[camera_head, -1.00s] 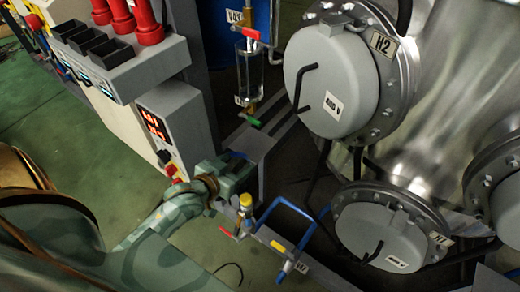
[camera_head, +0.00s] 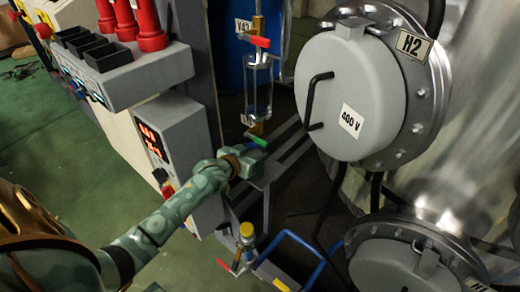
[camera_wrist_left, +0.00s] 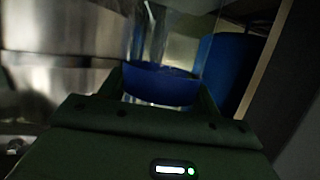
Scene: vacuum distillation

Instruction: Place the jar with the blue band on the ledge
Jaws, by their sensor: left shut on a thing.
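My left gripper (camera_head: 246,161) reaches in from the left in the head view, in front of the grey stand below the sight glass. In the left wrist view it is shut on the jar with the blue band (camera_wrist_left: 160,86). The clear glass rises above the band, and the jar's lower part is hidden by the gripper. In the head view I cannot make out the jar. A grey ledge (camera_head: 271,170) shows just right of the gripper; I cannot tell whether the jar touches it. My right gripper is not in view.
The glass sight tube (camera_head: 258,92) with red and green valve handles stands just above the gripper. The control box (camera_head: 165,140) is left of it. The vessel's round flange (camera_head: 350,95) is to the right. A blue pipe handle (camera_head: 290,240) and yellow-capped valve (camera_head: 246,232) are below.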

